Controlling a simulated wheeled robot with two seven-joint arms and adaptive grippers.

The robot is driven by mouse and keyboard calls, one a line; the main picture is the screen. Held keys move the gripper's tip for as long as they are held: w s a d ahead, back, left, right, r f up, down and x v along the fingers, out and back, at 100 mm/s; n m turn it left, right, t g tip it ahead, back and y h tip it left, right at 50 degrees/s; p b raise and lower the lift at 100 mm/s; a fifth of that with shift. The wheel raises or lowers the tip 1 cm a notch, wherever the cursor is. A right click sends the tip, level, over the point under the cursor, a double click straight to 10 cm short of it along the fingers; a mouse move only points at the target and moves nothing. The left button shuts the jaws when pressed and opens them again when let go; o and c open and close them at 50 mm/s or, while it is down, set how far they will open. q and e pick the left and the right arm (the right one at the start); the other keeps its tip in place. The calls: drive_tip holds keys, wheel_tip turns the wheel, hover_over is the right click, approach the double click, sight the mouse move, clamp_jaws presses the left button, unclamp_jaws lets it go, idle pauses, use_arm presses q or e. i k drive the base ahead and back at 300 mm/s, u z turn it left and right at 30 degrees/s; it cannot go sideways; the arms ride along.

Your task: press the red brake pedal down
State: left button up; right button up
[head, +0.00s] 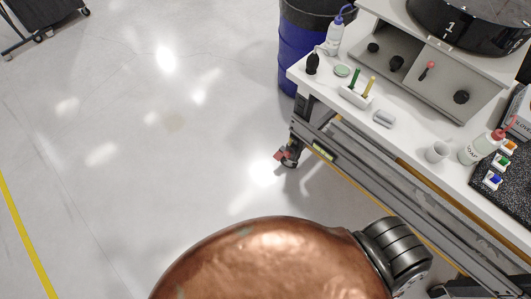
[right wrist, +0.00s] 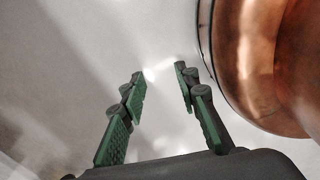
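The red brake pedal (head: 281,155) is a small red part at the caster (head: 292,150) under the near left corner of the white workbench (head: 415,135). It is too small in the head view to tell whether it is up or down. My right gripper (right wrist: 160,74) is open and empty in the right wrist view, with its green-padded fingers apart over pale grey floor. The pedal does not show in that view. Neither gripper shows in the head view.
A blue drum (head: 298,45) stands behind the bench's left end. Bottles, a cup (head: 437,151) and trays sit on the bench top. A dark cart (head: 40,20) is at the far left. The grey floor (head: 150,120) left of the bench is clear.

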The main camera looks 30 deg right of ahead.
sight(278, 155)
drive_tip(key=z, duration=0.3)
drive_tip(key=i, duration=0.6)
drive_tip(key=z, duration=0.95)
drive_tip(key=i, duration=0.35)
drive_tip(key=z, duration=0.45)
